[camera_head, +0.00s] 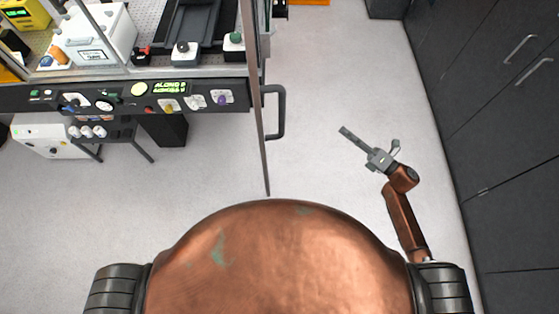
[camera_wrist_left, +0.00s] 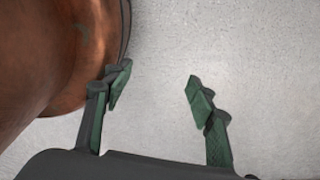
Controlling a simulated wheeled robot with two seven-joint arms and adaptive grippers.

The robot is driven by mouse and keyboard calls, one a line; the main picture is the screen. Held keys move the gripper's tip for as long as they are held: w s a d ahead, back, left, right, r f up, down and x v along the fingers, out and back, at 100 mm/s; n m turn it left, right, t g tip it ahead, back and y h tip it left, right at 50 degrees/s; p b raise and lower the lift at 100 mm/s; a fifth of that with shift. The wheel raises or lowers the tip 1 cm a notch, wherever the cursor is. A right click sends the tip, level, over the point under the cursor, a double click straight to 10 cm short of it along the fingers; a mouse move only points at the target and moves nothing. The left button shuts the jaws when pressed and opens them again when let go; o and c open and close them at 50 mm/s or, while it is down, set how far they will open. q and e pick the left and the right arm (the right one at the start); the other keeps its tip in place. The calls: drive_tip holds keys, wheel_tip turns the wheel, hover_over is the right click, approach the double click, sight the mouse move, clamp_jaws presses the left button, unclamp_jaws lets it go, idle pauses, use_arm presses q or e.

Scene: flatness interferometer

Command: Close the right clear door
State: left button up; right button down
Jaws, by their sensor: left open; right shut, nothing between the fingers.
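The right clear door (camera_head: 259,100) shows nearly edge-on in the head view. It stands open, swung out from the bench front toward me. Its dark handle (camera_head: 281,112) is on its right side. My right gripper (camera_head: 346,131) is shut and empty, to the right of the handle and apart from it. My left gripper (camera_wrist_left: 154,84) shows only in the left wrist view, open and empty above bare floor.
The interferometer bench has a dark control panel (camera_head: 130,96) along its front. A white unit (camera_head: 45,136) stands below on the left. Dark cabinets (camera_head: 490,110) line the right side. The floor (camera_head: 335,75) between door and cabinets is clear.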

drive_tip(key=s+a+r+n+g+y+p, duration=0.1)
drive_tip(key=s+a+r+n+g, duration=0.4)
drive_tip(key=s+r+n+g, duration=0.35)
drive_tip(key=s+a+r+n+g+y+p, duration=0.1)
drive_tip(key=s+a+r+n+g, duration=0.45)
drive_tip(key=s+r+n, duration=0.5)
use_arm(q)
wheel_tip(320, 180, up, 8)
drive_tip(key=w+p, duration=0.2)
drive_tip(key=p, duration=0.2)
drive_tip(key=shift+w+f+p, duration=0.15)
drive_tip(key=shift+w+p, duration=0.1)
drive_tip(key=shift+p, duration=0.15)
use_arm(e)
drive_tip(key=a+f+n+g, duration=0.1)
drive_tip(key=a+f+n, duration=0.1)
drive_tip(key=a, duration=1.1)
drive_tip(key=shift+f, duration=0.25)
use_arm(q)
drive_tip(key=shift+a, duration=0.1)
use_arm(e)
drive_tip(key=shift+s+a, duration=0.1)
